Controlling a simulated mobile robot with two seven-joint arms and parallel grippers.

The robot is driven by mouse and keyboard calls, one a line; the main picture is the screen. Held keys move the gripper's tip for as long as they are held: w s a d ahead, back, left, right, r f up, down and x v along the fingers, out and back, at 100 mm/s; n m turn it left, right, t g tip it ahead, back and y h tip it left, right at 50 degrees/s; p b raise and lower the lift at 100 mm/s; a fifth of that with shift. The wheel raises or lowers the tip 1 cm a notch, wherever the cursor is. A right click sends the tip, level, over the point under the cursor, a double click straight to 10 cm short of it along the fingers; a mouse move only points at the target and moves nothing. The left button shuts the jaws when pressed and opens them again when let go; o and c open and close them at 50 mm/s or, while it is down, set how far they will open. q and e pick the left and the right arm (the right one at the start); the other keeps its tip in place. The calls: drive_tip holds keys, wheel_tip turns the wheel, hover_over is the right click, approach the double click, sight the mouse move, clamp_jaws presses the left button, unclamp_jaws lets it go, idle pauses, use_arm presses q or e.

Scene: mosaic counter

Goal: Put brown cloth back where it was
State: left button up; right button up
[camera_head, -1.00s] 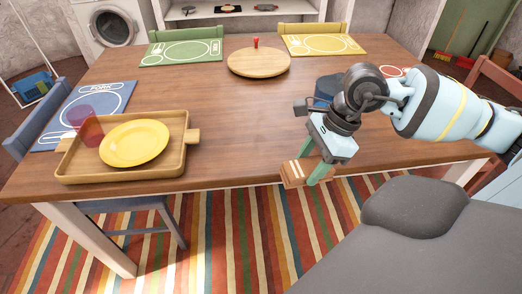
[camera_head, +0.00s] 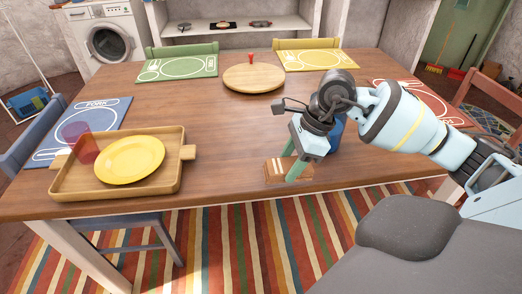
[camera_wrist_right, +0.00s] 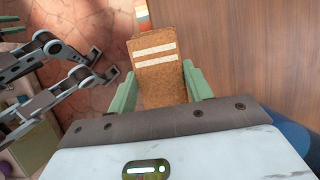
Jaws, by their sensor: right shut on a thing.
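The brown cloth (camera_head: 275,171), folded with pale stripes, is held in my right gripper (camera_head: 291,172) at the table's front edge. In the right wrist view the cloth (camera_wrist_right: 158,75) sits between the green fingers, which are shut on it. Whether it touches the tabletop I cannot tell. My left gripper does not show in the head view.
The wooden table (camera_head: 220,125) has clear room in its middle. A wooden tray (camera_head: 66,190) with a yellow plate (camera_head: 130,160) and a reddish cup (camera_head: 80,142) is at left. A round board (camera_head: 254,78) stands at the back. A blue item (camera_head: 336,133) is partly hidden behind my right gripper.

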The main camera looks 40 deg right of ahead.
drive_tip(key=w, duration=0.6)
drive_tip(key=w+f, duration=0.1)
drive_tip(key=w, duration=0.2)
drive_tip(key=shift+w, duration=0.4)
drive_tip(key=shift+w, duration=0.3)
drive_tip(key=shift+w+f, duration=0.1)
drive_tip(key=shift+f, duration=1.65)
drive_tip(key=shift+f, duration=0.2)
drive_tip(key=o, duration=0.9)
drive_tip(key=shift+o, duration=0.2)
drive_tip(key=shift+r, duration=0.2)
drive_tip(key=p+v, duration=0.1)
drive_tip(key=v, duration=1.1)
